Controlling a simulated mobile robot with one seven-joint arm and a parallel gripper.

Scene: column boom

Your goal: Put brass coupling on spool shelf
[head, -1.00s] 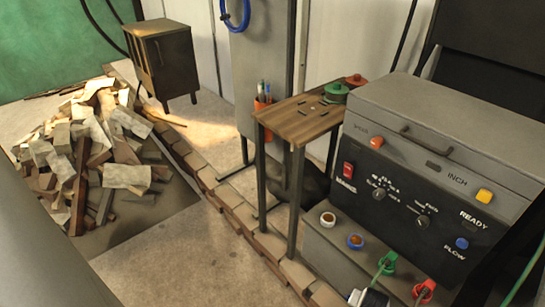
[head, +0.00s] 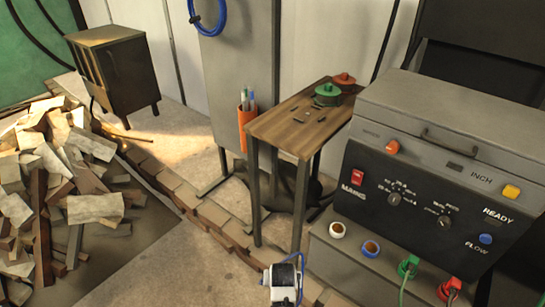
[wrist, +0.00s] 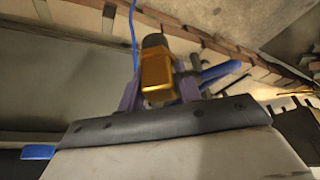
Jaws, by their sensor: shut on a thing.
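The brass coupling (wrist: 156,72) is a gold-coloured block with a dark top in the wrist view. My gripper (wrist: 160,92) is shut on it, with a purple finger on either side. In the head view, a white and dark part of my arm with a blue cable shows at the bottom middle, and the coupling cannot be made out there. The wooden-topped stand, which looks like the spool shelf (head: 283,128), is beyond and above it in the picture. A green spool (head: 328,94) and a red spool (head: 343,79) sit at its back right.
Small dark flat pieces (head: 308,116) lie mid-shelf, leaving the front left bare. The grey control machine (head: 430,190) is close on the right, with cups and plugs on its ledge. An orange pen holder (head: 246,130) is left of the shelf. A brick kerb (head: 190,205) crosses the floor.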

